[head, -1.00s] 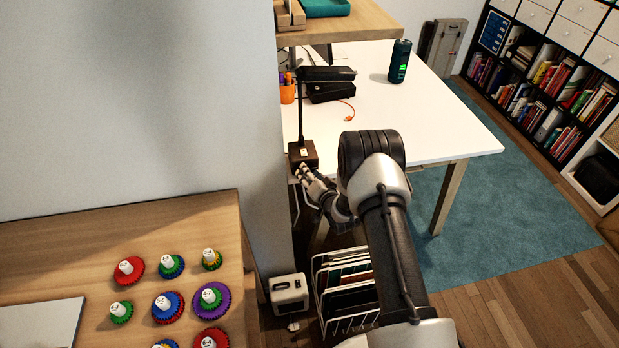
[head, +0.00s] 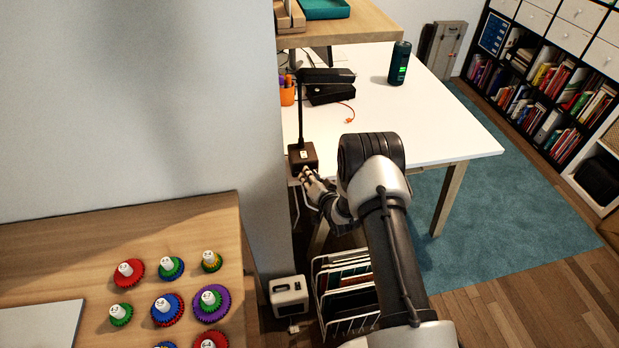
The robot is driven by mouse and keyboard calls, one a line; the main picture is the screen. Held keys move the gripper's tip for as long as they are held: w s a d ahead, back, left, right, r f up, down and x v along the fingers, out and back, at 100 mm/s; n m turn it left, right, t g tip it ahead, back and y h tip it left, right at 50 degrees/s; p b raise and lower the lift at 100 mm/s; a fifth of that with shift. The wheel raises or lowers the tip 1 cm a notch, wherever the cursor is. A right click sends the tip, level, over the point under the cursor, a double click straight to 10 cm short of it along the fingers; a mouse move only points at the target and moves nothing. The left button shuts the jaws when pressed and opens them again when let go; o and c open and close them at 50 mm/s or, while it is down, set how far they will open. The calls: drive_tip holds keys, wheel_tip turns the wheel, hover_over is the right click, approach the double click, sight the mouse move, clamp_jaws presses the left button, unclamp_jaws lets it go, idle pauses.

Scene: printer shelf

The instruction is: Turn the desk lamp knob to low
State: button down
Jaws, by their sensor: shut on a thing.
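The desk lamp (head: 301,118) stands at the near left corner of the white desk, with a dark square base, a thin upright pole and a flat black head. My gripper (head: 306,174) is at the front face of the lamp base, its fingers closed together there. The knob is hidden behind the fingers, so its setting cannot be read. The gripper is shut on what appears to be the knob.
The white desk (head: 420,125) holds a dark bottle (head: 399,62), an orange pen cup (head: 287,93) and a black box (head: 330,93). A wire file rack (head: 345,290) stands below my arm. The wooden table (head: 60,240) at left carries several coloured gears.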

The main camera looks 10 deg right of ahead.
drive_tip(key=n+h+b, duration=0.1)
drive_tip(key=n, duration=0.1)
drive_tip(key=n+h+b, duration=0.1)
drive_tip(key=n+h, duration=0.1)
drive_tip(key=n, duration=0.1)
drive_tip(key=a+n+h, duration=0.1)
drive_tip(key=n, duration=0.1)
drive_tip(key=shift+r+n+h+b, duration=0.1)
drive_tip(key=shift+n+h+b, duration=0.2)
drive_tip(key=shift+b, duration=0.1)
idle(0.4)
idle(0.4)
drive_tip(key=c, duration=1.4)
unclamp_jaws()
drive_tip(key=shift+c, duration=0.2)
drive_tip(key=v, duration=1.2)
drive_tip(key=shift+r, duration=0.15)
